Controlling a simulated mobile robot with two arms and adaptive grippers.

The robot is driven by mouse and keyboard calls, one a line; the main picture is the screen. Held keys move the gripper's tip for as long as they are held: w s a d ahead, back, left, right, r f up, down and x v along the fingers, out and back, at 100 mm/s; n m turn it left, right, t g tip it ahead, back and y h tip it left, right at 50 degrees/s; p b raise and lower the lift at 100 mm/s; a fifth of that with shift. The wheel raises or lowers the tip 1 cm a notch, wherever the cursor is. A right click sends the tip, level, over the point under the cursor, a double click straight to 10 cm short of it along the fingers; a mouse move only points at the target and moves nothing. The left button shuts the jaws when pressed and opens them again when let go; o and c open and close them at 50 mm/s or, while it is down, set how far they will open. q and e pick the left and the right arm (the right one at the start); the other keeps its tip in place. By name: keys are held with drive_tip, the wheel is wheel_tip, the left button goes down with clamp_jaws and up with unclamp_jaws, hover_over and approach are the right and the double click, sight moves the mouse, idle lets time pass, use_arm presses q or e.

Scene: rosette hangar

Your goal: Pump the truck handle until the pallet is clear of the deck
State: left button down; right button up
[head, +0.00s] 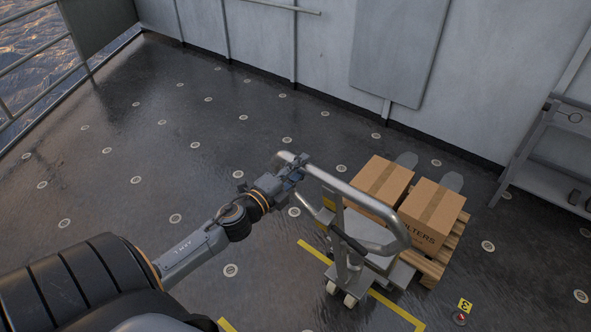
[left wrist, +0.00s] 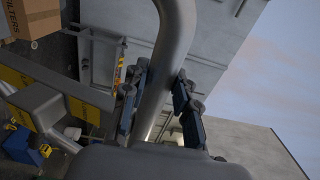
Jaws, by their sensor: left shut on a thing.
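The pallet truck (head: 350,267) stands on the wet deck right of centre, its looped grey handle (head: 357,203) tilted toward me. My left gripper (head: 298,165) is at the far left end of the handle loop. In the left wrist view its fingers (left wrist: 160,105) are shut around the grey handle tube (left wrist: 176,50). The wooden pallet (head: 437,262) sits on the truck's forks, whose tips show past the boxes. Two cardboard boxes ride on it, one behind (head: 382,180) and one marked FILTERS (head: 430,215). The gap under the pallet is too small to judge. My right gripper is not seen.
Yellow lines (head: 398,309) mark the deck around the truck. A yellow number marker (head: 464,306) lies at the lower right. A grey metal rack (head: 560,150) stands at the right wall. A railing (head: 40,65) edges the deck at the upper left. The deck left of the truck is clear.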

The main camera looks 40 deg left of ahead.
use_arm(q)
drive_tip(key=shift+w, duration=0.2)
drive_tip(key=w+r, duration=0.1)
drive_tip(key=w, duration=0.6)
drive_tip(key=shift+w+r+g, duration=0.3)
drive_tip(key=shift+r, duration=0.1)
drive_tip(key=shift+d, duration=0.1)
drive_tip(key=w+r, duration=0.1)
drive_tip(key=w, duration=0.7)
drive_tip(key=shift+r+g, duration=0.2)
drive_tip(key=shift+g, duration=0.1)
